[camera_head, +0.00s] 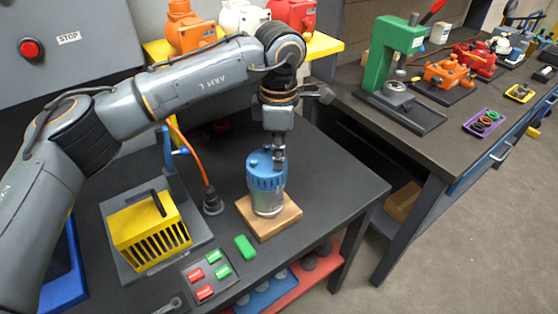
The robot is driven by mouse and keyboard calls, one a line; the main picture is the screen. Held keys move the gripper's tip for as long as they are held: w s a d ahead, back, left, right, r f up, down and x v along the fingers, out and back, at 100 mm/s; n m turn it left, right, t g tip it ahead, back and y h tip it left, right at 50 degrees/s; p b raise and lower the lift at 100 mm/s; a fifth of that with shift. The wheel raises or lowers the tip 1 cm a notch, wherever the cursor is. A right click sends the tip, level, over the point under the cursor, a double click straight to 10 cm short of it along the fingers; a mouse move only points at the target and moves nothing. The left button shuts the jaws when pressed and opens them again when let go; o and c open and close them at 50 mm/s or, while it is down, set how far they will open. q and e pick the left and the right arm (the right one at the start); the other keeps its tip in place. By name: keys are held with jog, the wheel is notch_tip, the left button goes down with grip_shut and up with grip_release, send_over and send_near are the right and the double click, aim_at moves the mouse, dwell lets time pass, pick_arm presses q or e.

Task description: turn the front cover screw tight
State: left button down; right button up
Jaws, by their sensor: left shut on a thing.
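A motor with a blue slotted cover (262,181) and a silver body (267,207) stands upright on a wooden block (288,219) on the dark bench. My left gripper (279,160) points straight down at the right side of the cover's top. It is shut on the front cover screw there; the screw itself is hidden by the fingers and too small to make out. My right gripper is not in view.
A yellow vented box (150,232) stands left of the motor, with a black socket and orange cable (212,202) between. A green block (245,248) and red and green tags (207,275) lie in front. A green press (392,60) stands on the right bench.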

pick_arm(q)
jog(key=shift+m+b, duration=0.35)
jog(key=shift+m, duration=0.15)
jog(key=shift+r, duration=0.15)
jog(key=c, duration=1.3)
grip_release()
notch_tip(320, 180, up, 12)
jog(key=shift+f, duration=0.1)
